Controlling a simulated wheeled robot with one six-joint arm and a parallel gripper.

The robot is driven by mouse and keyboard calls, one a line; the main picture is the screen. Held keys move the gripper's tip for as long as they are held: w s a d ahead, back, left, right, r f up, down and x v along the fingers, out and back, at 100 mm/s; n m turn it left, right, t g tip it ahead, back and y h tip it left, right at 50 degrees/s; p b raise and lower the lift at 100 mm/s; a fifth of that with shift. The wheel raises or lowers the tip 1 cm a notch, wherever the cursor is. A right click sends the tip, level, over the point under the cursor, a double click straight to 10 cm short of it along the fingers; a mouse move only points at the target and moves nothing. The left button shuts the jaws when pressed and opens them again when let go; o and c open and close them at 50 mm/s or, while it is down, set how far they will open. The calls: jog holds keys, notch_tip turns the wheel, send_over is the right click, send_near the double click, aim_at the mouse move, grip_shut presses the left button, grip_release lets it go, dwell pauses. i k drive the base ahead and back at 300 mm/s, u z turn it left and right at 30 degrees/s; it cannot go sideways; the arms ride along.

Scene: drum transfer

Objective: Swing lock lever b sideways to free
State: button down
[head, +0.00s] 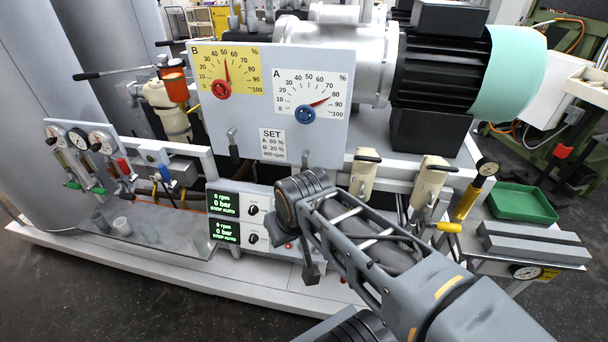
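A small grey lever with a dark lower end (233,145) hangs roughly upright on the pale panel (258,108), below the yellow B scale (226,72). It seems to be lock lever b, though no label on it is readable. The B scale's red knob (221,89) has its pointer near 50. My gripper (311,272) is low and to the right of that lever, in front of the display boxes, clear of the lever in the picture. My wrist covers part of the area below the panel. The fingers are too small and turned away to show whether they are open.
The white A scale (310,92) with a blue knob (305,114) is on the panel's right, its pointer near 80. A SET card (272,144) is below. Two cream-coloured handled parts (364,172) and a green tray (521,203) are at right. Display boxes (238,215) are below the lever.

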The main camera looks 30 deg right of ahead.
aim_at(233, 149)
jog(key=z, duration=0.35)
jog(key=k, duration=0.1)
jog(key=u, duration=0.85)
jog(key=i, duration=0.5)
jog(key=u, duration=0.2)
